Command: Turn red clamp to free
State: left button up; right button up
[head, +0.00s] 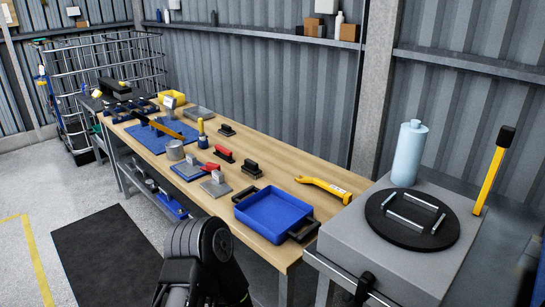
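Two small red-handled fittings show in the middle of the wooden bench (270,185). One red fitting (223,153) lies farther back on a dark base. The other red fitting (210,167) is nearer, beside a blue plate (186,171) and a grey plate (216,187). I cannot tell which one is the red clamp, or its turned position, at this size. A black arm link, which looks like mine, rises at the bottom middle. Neither of my grippers' fingers shows, and both red fittings are clear of the arm.
A blue tray (272,214) with black handles and a yellow wrench-like tool (324,188) lie at the bench's near end. A grey box (372,240) carries a black disc (388,230) and a light-blue bottle (409,153). A yellow lever (489,177) stands at right. Floor at left is open.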

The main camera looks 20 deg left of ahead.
aim_at(209, 166)
jog(key=i+j+z, duration=0.1)
jog(key=j+z, duration=0.35)
jog(key=j, duration=0.4)
jog(key=j+z, duration=0.45)
jog(key=j, duration=0.4)
jog(key=k+j+z, duration=0.15)
jog(key=j+z, duration=0.25)
jog(key=j, duration=0.5)
jog(key=k+j, duration=0.1)
jog(key=j, duration=0.4)
jog(key=k+j, duration=0.1)
jog(key=j, duration=0.4)
jog(key=k+j, duration=0.1)
jog(key=j, duration=0.4)
jog(key=k+j, duration=0.1)
jog(key=j, duration=0.4)
jog(key=z, duration=0.05)
